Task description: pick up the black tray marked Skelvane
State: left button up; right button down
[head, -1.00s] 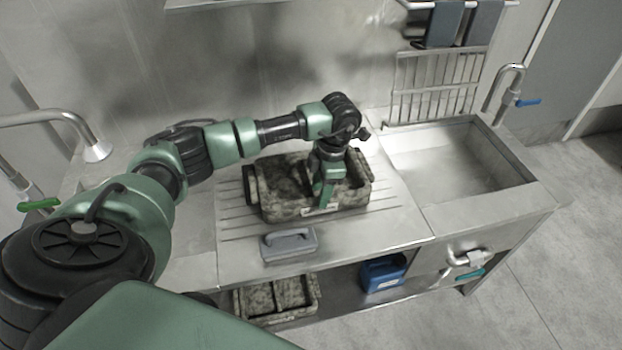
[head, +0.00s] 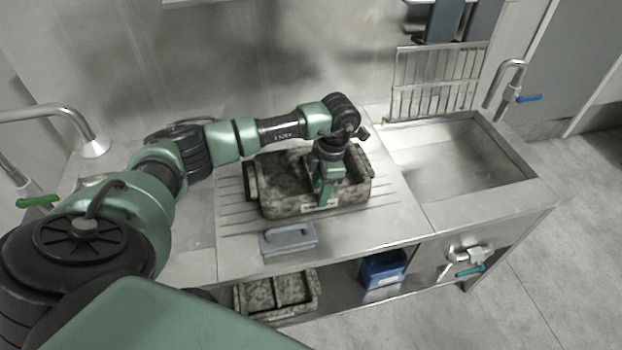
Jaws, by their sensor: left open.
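A tray (head: 285,208) with a mottled dark and grey-beige surface, not plain black, sits on the ribbed steel drainboard. A small pale label is on its front wall, too small to read. My left gripper (head: 325,196) points down at the tray's front wall, just right of the label's middle. Its green fingers are open, and one shows in front of the rim. I cannot tell whether they touch the wall. The gripper hides part of the tray's inside and front rim. My right gripper is not in view.
A grey handled block (head: 289,243) lies just in front of the tray. A similar mottled divided tray (head: 276,292) and a blue container (head: 383,270) stand on the shelf below. An empty sink (head: 460,160) is at right, with a wire rack (head: 436,85) behind.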

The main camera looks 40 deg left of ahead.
pick_arm(q)
grip_shut()
jog(key=shift+r, duration=0.1)
